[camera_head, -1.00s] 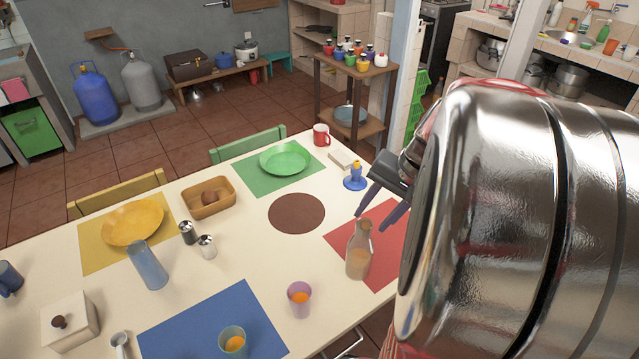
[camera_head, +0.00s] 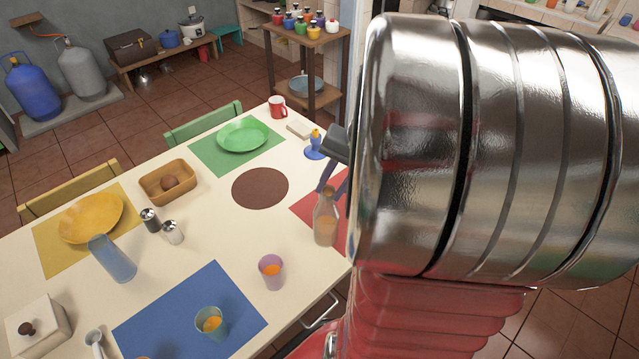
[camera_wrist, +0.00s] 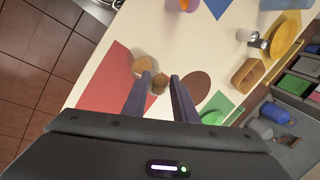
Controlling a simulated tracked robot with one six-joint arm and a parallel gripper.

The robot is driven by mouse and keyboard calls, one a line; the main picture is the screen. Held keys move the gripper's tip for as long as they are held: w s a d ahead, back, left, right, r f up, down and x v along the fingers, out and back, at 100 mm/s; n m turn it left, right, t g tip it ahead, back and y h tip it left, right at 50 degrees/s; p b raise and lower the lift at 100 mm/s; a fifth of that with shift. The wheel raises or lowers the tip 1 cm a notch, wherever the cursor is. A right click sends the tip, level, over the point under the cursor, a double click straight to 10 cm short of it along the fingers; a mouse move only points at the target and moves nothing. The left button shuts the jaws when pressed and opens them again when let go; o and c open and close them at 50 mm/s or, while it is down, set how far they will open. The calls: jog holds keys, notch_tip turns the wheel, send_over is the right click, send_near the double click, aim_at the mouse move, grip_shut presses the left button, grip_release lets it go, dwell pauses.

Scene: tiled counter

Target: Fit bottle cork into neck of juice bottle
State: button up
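The juice bottle (camera_head: 325,226), clear glass with orange juice low inside, stands upright on the table at the edge of the red mat. In the wrist view the bottle (camera_wrist: 144,64) shows just beyond my fingertips. My gripper (camera_wrist: 161,78) points down over the bottle, its two dark fingers on either side of a small brown cork (camera_wrist: 160,86). The cork appears gripped between the fingertips. In the head view my gripper (camera_head: 331,183) is at the bottle's neck, partly hidden by my arm. Whether the cork touches the mouth cannot be told.
A purple cup (camera_head: 271,271) stands left of the bottle, and a blue egg cup (camera_head: 315,152) behind it. The red mat (camera_head: 303,208) is partly hidden by my arm. A brown round mat (camera_head: 260,188) lies bare at mid-table.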

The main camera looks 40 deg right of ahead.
aim_at(332, 192)
grip_shut()
notch_tip(332, 192, up, 10)
dwell(0.8)
dwell(0.3)
